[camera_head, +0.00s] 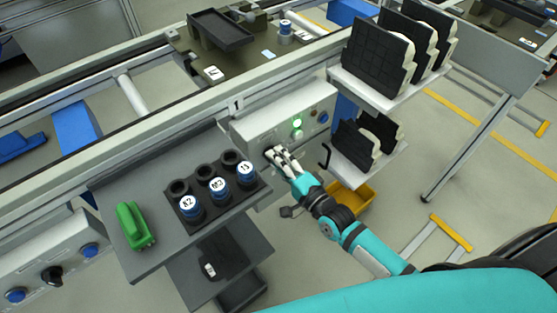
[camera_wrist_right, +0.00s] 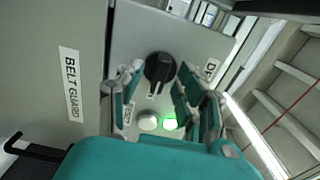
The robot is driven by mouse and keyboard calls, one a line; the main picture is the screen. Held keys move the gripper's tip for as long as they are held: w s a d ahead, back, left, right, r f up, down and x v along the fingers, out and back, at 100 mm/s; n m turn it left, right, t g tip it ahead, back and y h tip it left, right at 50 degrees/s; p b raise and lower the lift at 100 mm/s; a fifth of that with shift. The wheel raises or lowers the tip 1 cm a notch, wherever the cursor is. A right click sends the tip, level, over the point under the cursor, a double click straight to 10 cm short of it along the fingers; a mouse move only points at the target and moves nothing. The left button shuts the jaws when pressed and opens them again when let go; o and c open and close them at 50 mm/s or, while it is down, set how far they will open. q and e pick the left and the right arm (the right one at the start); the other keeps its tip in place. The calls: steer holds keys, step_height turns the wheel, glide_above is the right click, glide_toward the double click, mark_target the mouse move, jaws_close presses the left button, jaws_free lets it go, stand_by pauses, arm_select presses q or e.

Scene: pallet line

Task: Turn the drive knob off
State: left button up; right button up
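The black drive knob (camera_wrist_right: 158,68) sits on the face of a grey control box, seen in the right wrist view. Its pale pointer mark lies at the lower side in that view. My right gripper (camera_head: 277,154) is at the front of the control box (camera_head: 262,122) in the head view and hides the knob there. In the wrist view its fingers are spread apart, one on each side of the knob, with gaps showing. My left gripper is not in view.
A grey table left of the box carries a black holder with blue-labelled cups (camera_head: 191,208) and a green object (camera_head: 134,226). Racks with black parts (camera_head: 380,52) stand to the right. A yellow bin (camera_head: 352,197) is below. A "BELT GUARD" panel (camera_wrist_right: 70,85) borders the box.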

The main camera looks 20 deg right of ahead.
jaws_close()
steer(key=shift+n, duration=0.3)
steer(key=n+p, duration=0.6)
steer(key=n, duration=1.1)
stand_by(0.4)
steer(key=shift+n, duration=0.3)
stand_by(0.3)
jaws_free()
